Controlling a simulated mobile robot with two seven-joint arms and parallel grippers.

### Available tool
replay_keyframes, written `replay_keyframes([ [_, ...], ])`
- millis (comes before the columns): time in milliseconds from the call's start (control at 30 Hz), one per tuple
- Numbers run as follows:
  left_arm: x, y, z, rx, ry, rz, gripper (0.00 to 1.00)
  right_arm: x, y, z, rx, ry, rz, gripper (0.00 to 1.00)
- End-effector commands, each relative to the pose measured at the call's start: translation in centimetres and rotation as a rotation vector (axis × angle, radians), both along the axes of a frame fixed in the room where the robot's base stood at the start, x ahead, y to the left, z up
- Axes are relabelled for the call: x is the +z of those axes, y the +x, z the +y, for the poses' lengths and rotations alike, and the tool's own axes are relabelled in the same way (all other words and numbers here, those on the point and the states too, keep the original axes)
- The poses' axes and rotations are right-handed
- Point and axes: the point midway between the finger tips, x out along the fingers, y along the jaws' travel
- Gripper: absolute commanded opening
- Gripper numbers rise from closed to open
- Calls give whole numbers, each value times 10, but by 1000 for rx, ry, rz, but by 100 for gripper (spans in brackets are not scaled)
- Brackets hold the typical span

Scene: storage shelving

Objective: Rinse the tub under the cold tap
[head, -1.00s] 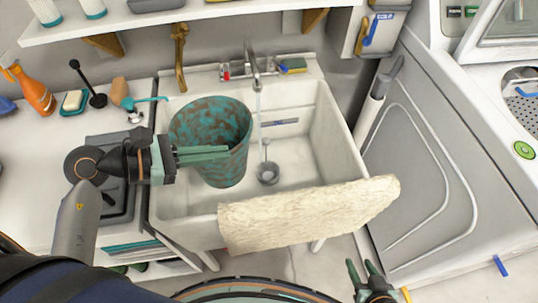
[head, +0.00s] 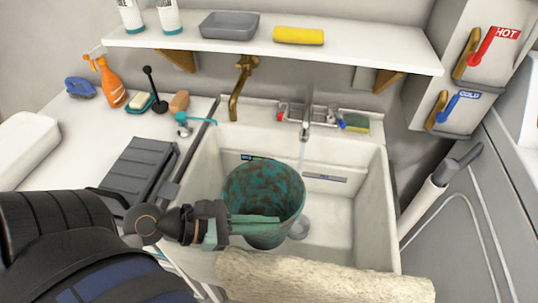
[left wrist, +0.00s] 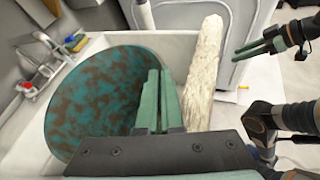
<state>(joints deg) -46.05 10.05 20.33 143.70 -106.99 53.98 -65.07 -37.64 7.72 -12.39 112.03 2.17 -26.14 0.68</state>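The tub (head: 262,192), mottled teal and brown, is at the left of the white sink (head: 372,205), mouth up and slightly tilted. My left gripper (head: 268,224) is at its near side. In the left wrist view its fingers (left wrist: 159,88) close on the wall of the tub (left wrist: 95,95). The tap (head: 306,122) has a red handle (head: 282,115) and a blue handle (head: 341,122). My right gripper (left wrist: 258,48) is open and empty in the left wrist view.
A fleecy cream cloth (head: 320,278) hangs over the sink's front edge. A shelf (head: 350,48) runs above the sink. Wall levers marked HOT (head: 485,45) and COLD (head: 450,105) are at the right. The counter (head: 85,130) at left holds a spray bottle (head: 112,85) and brushes.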

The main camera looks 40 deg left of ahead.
Motion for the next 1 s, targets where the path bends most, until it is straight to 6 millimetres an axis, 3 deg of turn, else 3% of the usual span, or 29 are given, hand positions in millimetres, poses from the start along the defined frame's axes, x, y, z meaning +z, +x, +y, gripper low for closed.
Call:
replay_keyframes([
  [400, -12, 38, 3, -1, 2, -7, 0, -21, 3, 16, 33, 17, 11, 47],
  [1000, -23, 96, 9, 2, 1, -4, 0, -15, 13, 19, 40, 19, -11, 47],
])
